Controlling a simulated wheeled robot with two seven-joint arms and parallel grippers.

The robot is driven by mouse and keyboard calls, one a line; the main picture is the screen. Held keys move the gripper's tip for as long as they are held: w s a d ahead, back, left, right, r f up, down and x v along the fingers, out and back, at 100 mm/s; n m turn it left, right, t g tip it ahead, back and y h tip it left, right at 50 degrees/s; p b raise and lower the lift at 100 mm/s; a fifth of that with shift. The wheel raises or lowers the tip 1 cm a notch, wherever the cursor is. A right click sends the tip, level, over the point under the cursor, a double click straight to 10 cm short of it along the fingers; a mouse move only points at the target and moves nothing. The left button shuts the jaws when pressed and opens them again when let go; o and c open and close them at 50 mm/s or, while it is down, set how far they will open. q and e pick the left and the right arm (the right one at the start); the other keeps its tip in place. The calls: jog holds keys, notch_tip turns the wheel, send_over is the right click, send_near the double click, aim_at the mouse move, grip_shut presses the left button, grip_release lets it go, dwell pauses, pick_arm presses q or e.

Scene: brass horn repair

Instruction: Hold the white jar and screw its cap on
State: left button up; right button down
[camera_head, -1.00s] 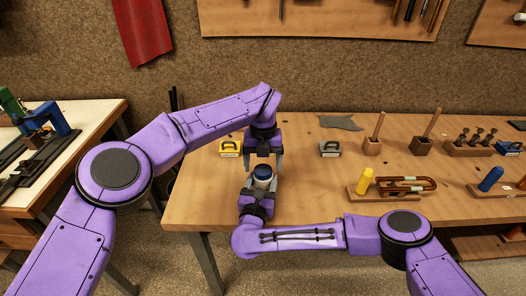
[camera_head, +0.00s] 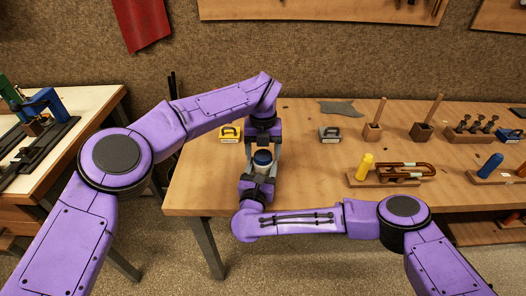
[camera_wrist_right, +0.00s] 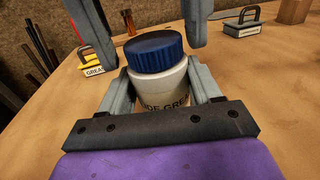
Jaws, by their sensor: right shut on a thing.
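The white jar (camera_wrist_right: 163,87) stands upright in the right wrist view, with dark printed letters on its side. Its ribbed dark blue cap (camera_wrist_right: 154,53) sits on top; I cannot tell how tightly it is seated. My right gripper (camera_wrist_right: 161,90) is shut on the jar, one finger on each side of its body. My left gripper (camera_wrist_right: 146,38) comes from above, with its fingers apart on either side of the cap and gaps showing. In the head view the cap (camera_head: 262,157) shows between the two grippers, and the fingers hide most of the jar.
A yellow handled block (camera_head: 230,133) stands behind left of the jar and a grey one (camera_head: 330,134) behind right. The tabletop (camera_head: 310,180) right of the jar is clear.

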pick_arm(q)
jog(key=shift+o, duration=0.7)
jog(key=shift+r, duration=0.1)
pick_arm(e)
jog(key=shift+c, duration=0.7)
grip_release()
pick_arm(q)
notch_tip(320, 180, up, 12)
